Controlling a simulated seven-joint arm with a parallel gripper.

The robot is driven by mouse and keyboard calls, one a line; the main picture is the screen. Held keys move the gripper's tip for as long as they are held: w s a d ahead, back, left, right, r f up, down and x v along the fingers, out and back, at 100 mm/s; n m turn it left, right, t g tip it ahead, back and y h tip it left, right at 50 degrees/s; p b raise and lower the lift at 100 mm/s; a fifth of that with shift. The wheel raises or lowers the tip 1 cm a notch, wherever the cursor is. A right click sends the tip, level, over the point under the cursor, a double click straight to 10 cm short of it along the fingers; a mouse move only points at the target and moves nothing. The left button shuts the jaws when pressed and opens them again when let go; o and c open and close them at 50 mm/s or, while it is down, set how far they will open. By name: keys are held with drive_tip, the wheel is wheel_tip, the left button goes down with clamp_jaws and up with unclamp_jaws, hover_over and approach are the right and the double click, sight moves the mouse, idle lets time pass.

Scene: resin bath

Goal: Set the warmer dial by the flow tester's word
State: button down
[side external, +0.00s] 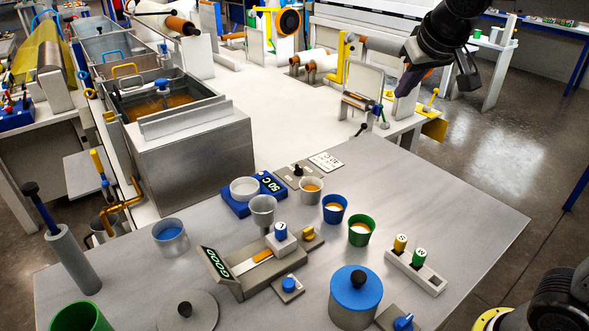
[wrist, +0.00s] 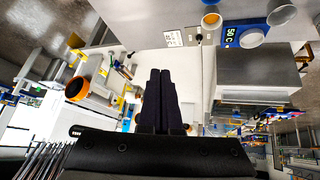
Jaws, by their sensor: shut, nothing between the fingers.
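The flow tester (side external: 238,285) is a grey trough with an orange streak; its tilted display (side external: 215,264) reads GOOD. A blue-topped plug marked L (side external: 281,230) stands in a block at its upper end. The blue warmer (side external: 238,207) bears a pale round dish, and its display (side external: 270,183) reads 50 C. The warmer dial (side external: 298,170) is a dark knob on a grey plate beside a printed card (side external: 325,161). In the wrist view the dial (wrist: 198,38) is beside the warmer (wrist: 252,38). My gripper (wrist: 160,72) is shut and empty, raised away from the dial at upper right in the side view (side external: 403,88).
White, blue (side external: 335,208) and green (side external: 362,230) cups of orange fluid stand near the dial. A grey cup (side external: 263,210) stands by the warmer. A rack (side external: 415,270) holds S and M plugs. A blue-lidded pot (side external: 354,297) stands in front.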

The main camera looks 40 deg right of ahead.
sight(297, 173)
drive_tip(key=w+a+f+h, duration=0.1)
drive_tip(key=w+a+f, duration=0.25)
drive_tip(key=w, duration=0.55)
drive_tip(key=w+a+f+h, duration=0.15)
drive_tip(key=w+f, duration=0.25)
drive_tip(key=w, duration=0.5)
drive_tip(key=w+a+f+n, duration=0.1)
drive_tip(key=w+a+f, duration=0.1)
drive_tip(key=f, duration=0.3)
drive_tip(key=w+a+f+n+g, duration=0.1)
drive_tip(key=a+f, duration=0.2)
drive_tip(key=f, duration=0.3)
drive_tip(key=w+a+f, duration=0.2)
drive_tip(key=a+f, duration=0.1)
drive_tip(key=f, duration=0.2)
drive_tip(key=shift+w+a+f+n+g, duration=0.3)
drive_tip(key=shift+w+f+n+g, duration=0.05)
drive_tip(key=shift+n+g, duration=0.05)
drive_tip(key=x, duration=1)
drive_tip(key=shift+s+d+r, duration=0.1)
drive_tip(key=shift+d+r, duration=0.1)
drive_tip(key=shift+d, duration=1.65)
drive_tip(key=shift+s+d+n+t+y, duration=0.2)
drive_tip(key=shift+n+t+y, duration=0.2)
drive_tip(key=shift+n, duration=0.35)
drive_tip(key=shift+s+d+n+t+y, duration=0.15)
drive_tip(key=shift+n+t+y, duration=0.25)
drive_tip(key=shift+n, duration=0.35)
